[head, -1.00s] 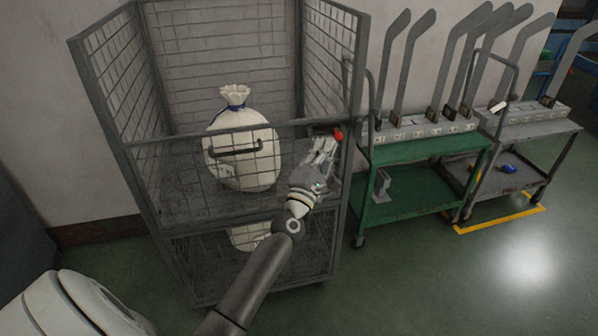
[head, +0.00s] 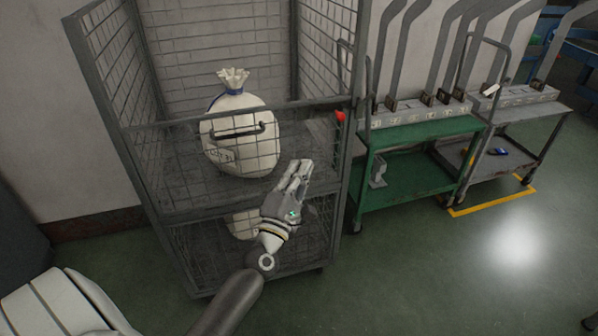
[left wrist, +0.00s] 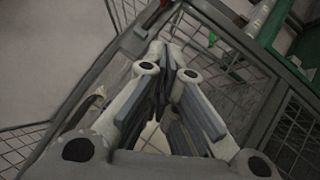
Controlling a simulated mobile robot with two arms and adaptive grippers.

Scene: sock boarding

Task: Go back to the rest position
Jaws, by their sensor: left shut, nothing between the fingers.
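My left gripper (head: 301,168) is in the middle of the head view, in front of the wire cage cart (head: 350,130) near its right front side. Its fingers are together with nothing between them, pointing up and away. In the left wrist view the fingers of my left gripper (left wrist: 177,50) converge at their tips, with the cage's bars and mesh beyond them. My right gripper is not in the head view.
A white tied sack (head: 240,150) sits on the cage's upper shelf; another pale sack (head: 240,224) is below. A green cart (head: 425,127) and a grey cart (head: 545,110) carry upright grey boards at right. The floor (head: 440,270) at front right is clear.

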